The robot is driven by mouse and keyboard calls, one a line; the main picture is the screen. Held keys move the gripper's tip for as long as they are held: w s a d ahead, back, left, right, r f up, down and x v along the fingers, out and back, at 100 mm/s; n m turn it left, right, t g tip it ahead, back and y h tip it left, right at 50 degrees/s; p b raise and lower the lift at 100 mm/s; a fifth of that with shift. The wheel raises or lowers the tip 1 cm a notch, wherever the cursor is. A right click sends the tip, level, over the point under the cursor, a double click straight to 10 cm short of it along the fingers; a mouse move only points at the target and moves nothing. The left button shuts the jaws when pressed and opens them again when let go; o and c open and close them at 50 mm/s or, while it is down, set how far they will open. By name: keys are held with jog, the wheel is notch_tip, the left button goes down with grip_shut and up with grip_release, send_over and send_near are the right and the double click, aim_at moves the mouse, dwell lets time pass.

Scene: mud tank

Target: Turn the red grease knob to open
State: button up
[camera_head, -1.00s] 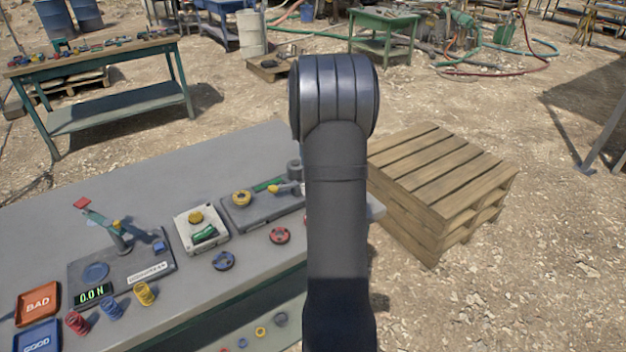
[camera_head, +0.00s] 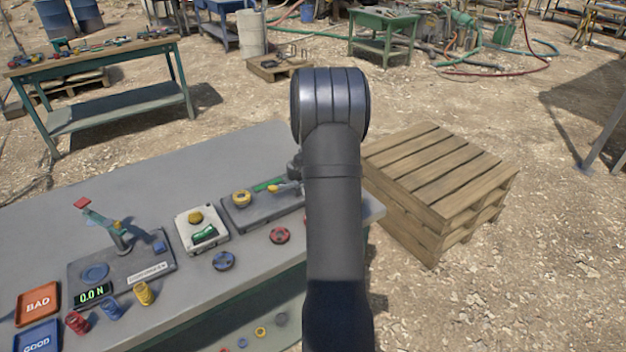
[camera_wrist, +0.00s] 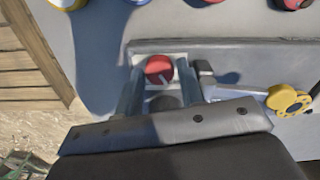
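The red knob (camera_wrist: 159,69) shows in the camera_wrist view with a pale pointer line on it, on a light plate at the edge of a grey panel (camera_wrist: 235,55). My gripper (camera_wrist: 158,77) is open, with one finger to each side of the knob. Small gaps show between the fingers and the knob, and I cannot tell whether either touches it. In the camera_head view my arm hides the knob and the gripper. The left part of the panel (camera_head: 232,221) shows there, with a yellow knob (camera_head: 241,198).
A yellow valve handle (camera_wrist: 287,100) is right of the gripper. Red (camera_head: 280,236) and blue (camera_head: 223,261) round pieces lie on the grey bench (camera_head: 130,200). A lever-and-gauge board (camera_head: 150,265) stands left. A wooden pallet stack (camera_head: 440,180) is right of the bench.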

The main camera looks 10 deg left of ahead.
jog(key=c, duration=0.5)
jog(key=shift+c, duration=0.2)
jog(key=shift+m, duration=0.3)
jog(key=m, duration=1.1)
jog(key=shift+m, duration=0.3)
jog(key=o, duration=1)
